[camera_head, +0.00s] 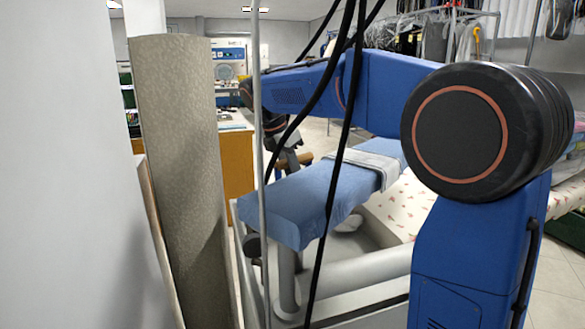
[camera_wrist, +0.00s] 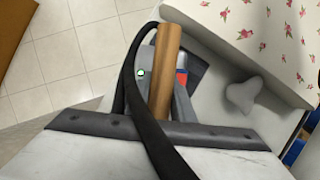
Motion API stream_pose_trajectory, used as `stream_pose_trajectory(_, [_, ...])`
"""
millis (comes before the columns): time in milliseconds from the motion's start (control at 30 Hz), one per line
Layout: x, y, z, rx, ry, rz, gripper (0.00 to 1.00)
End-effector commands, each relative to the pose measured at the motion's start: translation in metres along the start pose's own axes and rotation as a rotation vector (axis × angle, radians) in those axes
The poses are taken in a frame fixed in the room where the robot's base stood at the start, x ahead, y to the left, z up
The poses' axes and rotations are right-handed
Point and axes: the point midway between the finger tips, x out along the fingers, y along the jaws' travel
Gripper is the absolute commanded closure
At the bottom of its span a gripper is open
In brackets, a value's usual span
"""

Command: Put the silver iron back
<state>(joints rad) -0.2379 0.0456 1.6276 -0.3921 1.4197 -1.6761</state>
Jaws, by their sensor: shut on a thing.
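My gripper (camera_head: 289,158) is at the far left end of my arm in the head view, just behind the blue padded ironing arm. In the wrist view my gripper (camera_wrist: 164,95) has its grey fingers on both sides of a brown wooden handle and is shut on it. This is the handle of the iron (camera_wrist: 166,62), and its brown end also shows in the head view (camera_head: 304,159). The iron's metal body is mostly hidden by the handle and fingers. A black cord crosses in front of the handle in the wrist view.
The blue padded ironing arm (camera_head: 300,206) carries a folded grey cloth (camera_head: 376,163). A flower-patterned ironing board (camera_head: 392,207) lies beyond it and also shows in the wrist view (camera_wrist: 270,32). Black cables hang in front. A beige column stands left. Tiled floor (camera_wrist: 75,50) is clear.

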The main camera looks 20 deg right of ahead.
Motion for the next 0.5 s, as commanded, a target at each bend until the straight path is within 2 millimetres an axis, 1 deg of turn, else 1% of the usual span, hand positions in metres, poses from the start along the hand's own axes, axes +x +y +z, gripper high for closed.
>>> stream_pose_trajectory(67, [-0.0027,0.0,0.0014,0.002,-0.002,0.005,1.0])
stream_pose_trajectory(300, [-0.0006,0.0001,0.0006,0.002,-0.002,0.005,1.0])
stream_pose_trajectory(333, [0.0015,0.0002,-0.0006,0.0,0.0,0.001,0.71])
stream_pose_trajectory(367, [0.0015,0.0002,-0.0006,0.0,0.0,0.001,0.64])
stream_pose_trajectory(400, [0.0014,0.0002,-0.0006,0.0,0.0,0.001,0.6])
stream_pose_trajectory(500, [0.0015,0.0002,-0.0006,0.0,0.0,0.0,0.6])
